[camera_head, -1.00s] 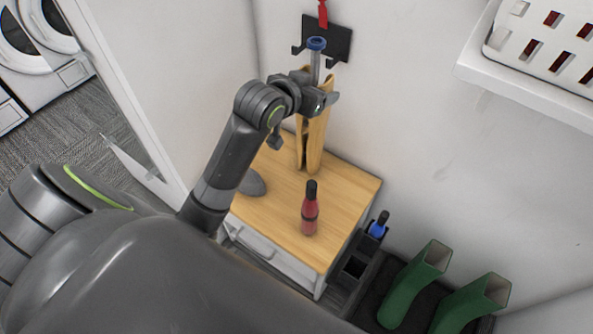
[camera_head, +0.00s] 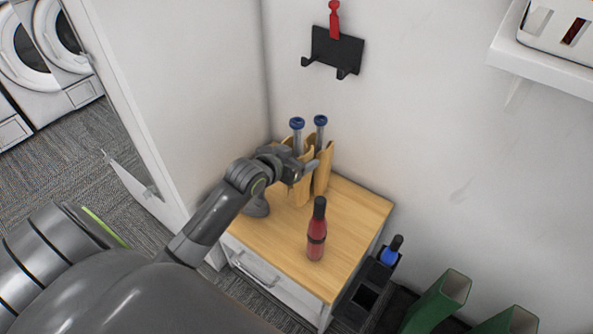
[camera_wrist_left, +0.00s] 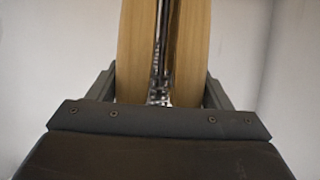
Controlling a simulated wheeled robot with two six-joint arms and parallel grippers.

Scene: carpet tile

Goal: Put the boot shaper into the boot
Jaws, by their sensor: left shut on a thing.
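Two wooden boot shapers with blue knobs are at the back of a wooden-topped cabinet (camera_head: 350,205) in the head view: a left shaper (camera_head: 299,192) and a right shaper (camera_head: 325,172). My left gripper (camera_head: 304,173) is shut on a boot shaper, seemingly the left one; its lower end is close to the cabinet top, and I cannot tell if it touches. The left wrist view shows the held shaper's wooden halves (camera_wrist_left: 190,50) and metal rod between the fingers. Two green boots, one (camera_head: 440,303) and another (camera_head: 510,321), stand at the lower right, partly cut off. My right gripper is not in view.
A red bottle (camera_head: 317,230) stands on the cabinet's front part. A dark caddy (camera_head: 364,297) with a blue bottle (camera_head: 391,251) is right of the cabinet. A black hook rack (camera_head: 336,50) hangs on the wall. A white shelf (camera_head: 545,62) juts out at upper right.

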